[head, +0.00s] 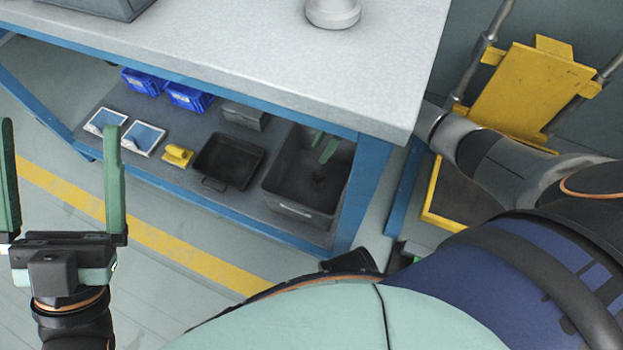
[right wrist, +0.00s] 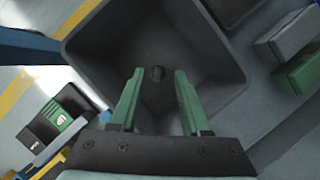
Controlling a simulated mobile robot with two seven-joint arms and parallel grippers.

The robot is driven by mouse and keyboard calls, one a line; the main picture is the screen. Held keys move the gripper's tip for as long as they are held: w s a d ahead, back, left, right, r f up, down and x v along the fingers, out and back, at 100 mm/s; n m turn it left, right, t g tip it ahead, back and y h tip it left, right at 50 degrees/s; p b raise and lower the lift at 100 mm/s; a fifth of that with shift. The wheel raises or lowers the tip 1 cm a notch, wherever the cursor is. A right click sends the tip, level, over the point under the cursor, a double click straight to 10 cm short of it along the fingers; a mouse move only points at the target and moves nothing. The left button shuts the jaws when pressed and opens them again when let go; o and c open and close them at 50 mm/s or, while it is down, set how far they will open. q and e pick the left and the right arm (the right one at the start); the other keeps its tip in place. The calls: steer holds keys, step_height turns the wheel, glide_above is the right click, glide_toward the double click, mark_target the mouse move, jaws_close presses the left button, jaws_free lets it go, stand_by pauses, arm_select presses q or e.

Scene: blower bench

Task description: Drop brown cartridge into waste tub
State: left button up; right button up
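The waste tub (head: 303,210) is a dark grey open bin on the lower shelf of the bench, at its right end. It fills much of the right wrist view (right wrist: 100,50). My right gripper (head: 318,154) reaches in under the bench top. In the right wrist view its green fingers (right wrist: 159,74) are apart with nothing gripped, pointing into the tub. My left gripper (head: 60,125) is open and empty at far left.
The bench top (head: 260,50) overhangs the shelf, and a blue leg (head: 362,195) stands right of the tub. A black tray (head: 228,160), yellow object (head: 178,156) and blue bins (head: 188,97) sit left of it. A yellow-framed stand (head: 530,90) is at right.

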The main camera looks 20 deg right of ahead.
steer(key=shift+o, duration=0.2)
steer(key=p+v, duration=0.7)
steer(key=v, duration=0.5)
steer(key=shift+r, duration=0.3)
